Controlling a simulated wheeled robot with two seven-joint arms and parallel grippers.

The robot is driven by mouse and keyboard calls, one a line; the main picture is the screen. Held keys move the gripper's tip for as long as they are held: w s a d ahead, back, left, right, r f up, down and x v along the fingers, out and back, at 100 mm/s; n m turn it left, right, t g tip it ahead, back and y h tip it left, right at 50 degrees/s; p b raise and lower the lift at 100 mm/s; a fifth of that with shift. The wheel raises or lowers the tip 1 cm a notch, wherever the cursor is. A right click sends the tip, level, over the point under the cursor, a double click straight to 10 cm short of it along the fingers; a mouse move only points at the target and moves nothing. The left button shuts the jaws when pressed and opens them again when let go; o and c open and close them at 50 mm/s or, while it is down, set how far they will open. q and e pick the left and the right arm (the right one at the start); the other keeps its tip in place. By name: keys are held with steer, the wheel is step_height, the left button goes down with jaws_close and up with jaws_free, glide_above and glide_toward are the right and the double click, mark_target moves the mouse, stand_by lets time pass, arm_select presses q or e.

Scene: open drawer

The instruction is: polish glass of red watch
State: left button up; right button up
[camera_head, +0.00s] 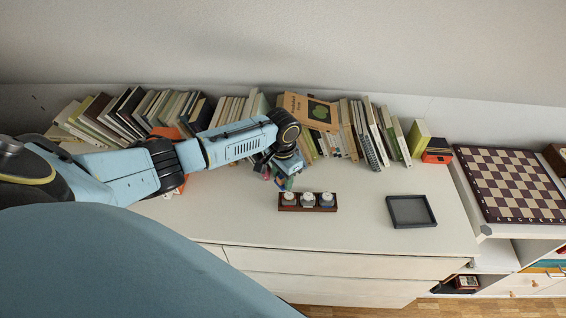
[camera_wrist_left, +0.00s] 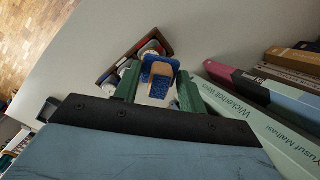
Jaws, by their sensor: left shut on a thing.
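A dark brown watch stand (camera_head: 307,209) on the white cabinet top holds three watches in a row with pale round faces. The strap colours are too small to tell apart in the head view. In the left wrist view the stand (camera_wrist_left: 108,76) lies beyond the fingers, and a bit of red shows near its far end. My left gripper (camera_head: 283,181) is just behind the left end of the stand. Its green fingers are shut on a blue block with a tan band (camera_wrist_left: 159,72), which partly hides the stand. My right gripper is not in view.
A dark grey square tray (camera_head: 410,211) lies empty right of the stand. A row of books (camera_head: 350,130) lines the back, close to my left gripper. A chessboard (camera_head: 510,183) is at the far right. The front cabinet top is clear.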

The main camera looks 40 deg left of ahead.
arm_select(q)
steer(key=shift+r+p, duration=1)
steer(key=shift+r, duration=0.15)
